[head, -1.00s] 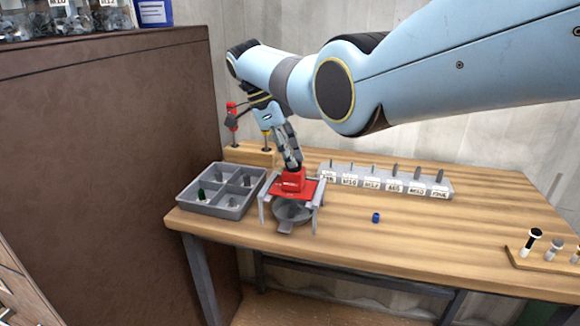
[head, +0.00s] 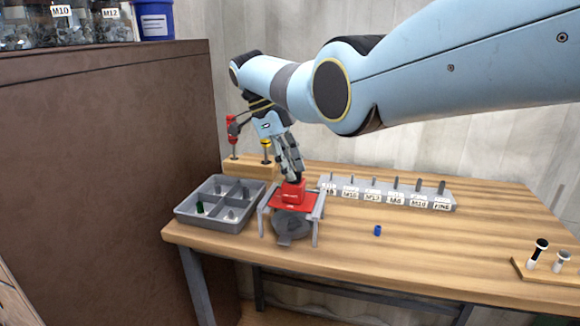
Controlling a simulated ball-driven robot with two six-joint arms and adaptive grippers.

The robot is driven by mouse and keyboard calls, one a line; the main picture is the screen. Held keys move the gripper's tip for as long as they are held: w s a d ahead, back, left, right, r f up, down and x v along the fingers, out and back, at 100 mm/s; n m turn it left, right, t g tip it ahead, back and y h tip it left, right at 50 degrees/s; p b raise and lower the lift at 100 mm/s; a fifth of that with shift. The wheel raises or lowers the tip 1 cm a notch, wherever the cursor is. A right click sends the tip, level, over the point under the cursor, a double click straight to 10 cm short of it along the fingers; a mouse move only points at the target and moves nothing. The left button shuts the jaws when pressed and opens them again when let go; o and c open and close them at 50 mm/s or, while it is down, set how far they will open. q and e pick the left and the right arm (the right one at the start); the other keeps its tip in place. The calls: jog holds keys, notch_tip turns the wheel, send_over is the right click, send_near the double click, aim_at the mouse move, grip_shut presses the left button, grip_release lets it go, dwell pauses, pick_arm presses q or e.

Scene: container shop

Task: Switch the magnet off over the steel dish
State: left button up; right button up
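The red magnet (head: 292,191) sits on a red plate on a small grey stand (head: 316,226). The round grey steel dish (head: 290,224) is beneath the plate, partly hidden by it. My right gripper (head: 296,178) comes down from above, its fingertips at the top of the magnet. The fingers look close together, but from this angle I cannot tell whether they are shut or whether they touch the magnet. I cannot see whether any steel pieces hang under the plate. My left gripper is not in view.
A grey divided tray (head: 220,221) with small parts stands left of the stand. A labelled rack (head: 385,195) is behind it to the right. Screwdrivers stand in a wooden block (head: 250,168) at the back.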

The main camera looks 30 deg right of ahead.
jog(key=shift+o, duration=0.3)
jog(key=shift+r, duration=0.15)
jog(key=v, duration=0.7)
jog(key=shift+a, duration=0.1)
